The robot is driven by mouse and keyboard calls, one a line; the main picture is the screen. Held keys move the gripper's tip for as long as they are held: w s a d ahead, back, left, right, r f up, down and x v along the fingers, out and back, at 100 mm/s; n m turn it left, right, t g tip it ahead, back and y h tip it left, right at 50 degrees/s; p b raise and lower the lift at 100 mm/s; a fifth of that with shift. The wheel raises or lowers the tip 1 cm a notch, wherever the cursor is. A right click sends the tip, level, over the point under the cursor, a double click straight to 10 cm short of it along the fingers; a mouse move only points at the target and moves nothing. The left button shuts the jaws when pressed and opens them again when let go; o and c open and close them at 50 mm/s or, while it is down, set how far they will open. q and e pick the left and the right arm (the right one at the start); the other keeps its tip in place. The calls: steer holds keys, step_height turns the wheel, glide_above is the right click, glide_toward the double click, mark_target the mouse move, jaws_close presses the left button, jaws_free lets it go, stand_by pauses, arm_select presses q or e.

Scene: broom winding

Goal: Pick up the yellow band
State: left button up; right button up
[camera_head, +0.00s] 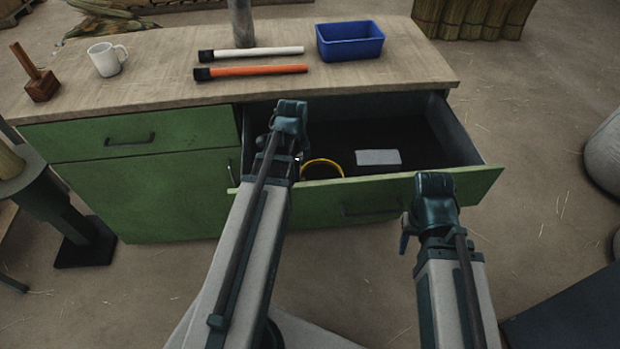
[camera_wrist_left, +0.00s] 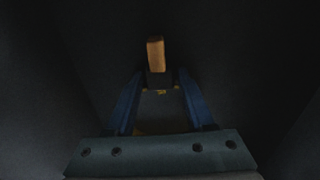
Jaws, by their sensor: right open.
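The yellow band (camera_head: 322,160) lies in the open drawer, near its front panel. Its upper arc shows as a curve; the rest is hidden behind the panel. My left arm reaches over the drawer, left of the band, and its fingers are mostly hidden in the head view. In the left wrist view my left gripper (camera_wrist_left: 161,88) has its two blue fingers apart. Thin yellow bits show between and below the fingertips, too dark to tell if they are the band. My right gripper (camera_head: 405,232) is open in front of the drawer, mostly hidden by its wrist.
A pale flat item (camera_head: 378,157) lies in the drawer (camera_head: 470,140) right of the band. The worktop (camera_head: 150,85) holds a mug (camera_head: 106,60), mallet (camera_head: 40,80), white rod (camera_head: 255,52), orange rod (camera_head: 255,70) and blue bin (camera_head: 350,42). An orange-brown block (camera_wrist_left: 155,53) shows beyond the left fingertips.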

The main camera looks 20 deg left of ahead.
arm_select(q)
jaws_close()
steer(key=shift+r, duration=0.1)
step_height(320, 180, up, 14)
steer(key=p, duration=1.3)
steer(key=shift+f+p, duration=0.2)
steer(key=shift+p, duration=0.15)
